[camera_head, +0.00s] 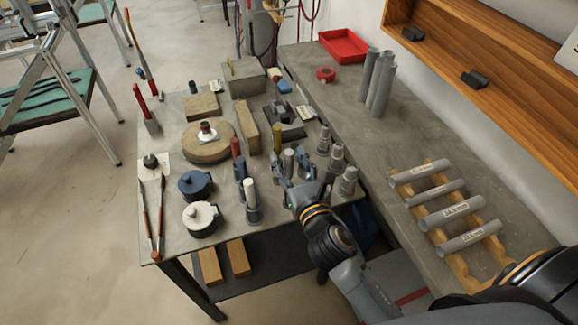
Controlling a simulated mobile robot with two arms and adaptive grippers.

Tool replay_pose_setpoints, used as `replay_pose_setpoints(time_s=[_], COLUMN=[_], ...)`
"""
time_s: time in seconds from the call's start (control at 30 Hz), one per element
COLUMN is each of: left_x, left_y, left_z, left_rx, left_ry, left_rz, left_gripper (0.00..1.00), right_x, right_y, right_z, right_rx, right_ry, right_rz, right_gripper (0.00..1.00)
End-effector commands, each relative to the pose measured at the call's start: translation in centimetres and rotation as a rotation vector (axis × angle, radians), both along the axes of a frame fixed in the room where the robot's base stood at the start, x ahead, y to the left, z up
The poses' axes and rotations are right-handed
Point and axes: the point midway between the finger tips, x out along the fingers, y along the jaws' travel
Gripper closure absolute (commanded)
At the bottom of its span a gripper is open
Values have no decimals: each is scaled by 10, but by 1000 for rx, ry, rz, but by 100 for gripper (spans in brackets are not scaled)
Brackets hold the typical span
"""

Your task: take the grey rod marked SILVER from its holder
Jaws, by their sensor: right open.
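A light grey rod (289,156) stands upright near the right side of the small grey table (212,240). Its marking is too small to read, and its lower part and holder are largely hidden by my gripper. My right gripper (291,169) comes in from the lower right and is open, with a finger on either side of the grey rod. I cannot tell whether the fingers touch it. Other upright rods stand close by: a gold one (277,136), a red one (235,147), a blue one (240,167) and a white one (250,189). My left gripper is not in view.
Several grey stepped cylinders (336,155) stand just right of my gripper. A blue lidded pot (195,184) and a white one (200,216) stand to the left. The long bench (345,130) at right holds a wooden rack (465,275) with grey tubes and a red tray (343,44).

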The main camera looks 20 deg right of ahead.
Motion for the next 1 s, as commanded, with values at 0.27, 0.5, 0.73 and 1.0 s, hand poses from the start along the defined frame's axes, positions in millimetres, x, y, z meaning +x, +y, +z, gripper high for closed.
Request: replay_pose_setpoints(time_s=[0.27, 0.5, 0.73, 1.0], left_x=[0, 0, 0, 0], left_y=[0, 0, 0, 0], left_z=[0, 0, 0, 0], left_rx=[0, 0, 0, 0], left_ry=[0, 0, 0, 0], left_rz=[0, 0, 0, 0], left_gripper=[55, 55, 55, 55], right_x=[7, 6, 6, 7], right_y=[0, 0, 0, 0], right_z=[0, 0, 0, 16], right_rx=[0, 0, 0, -3], right_ry=[0, 0, 0, -7], right_rz=[-1, 0, 0, 2], right_gripper=[52, 93, 100, 100])
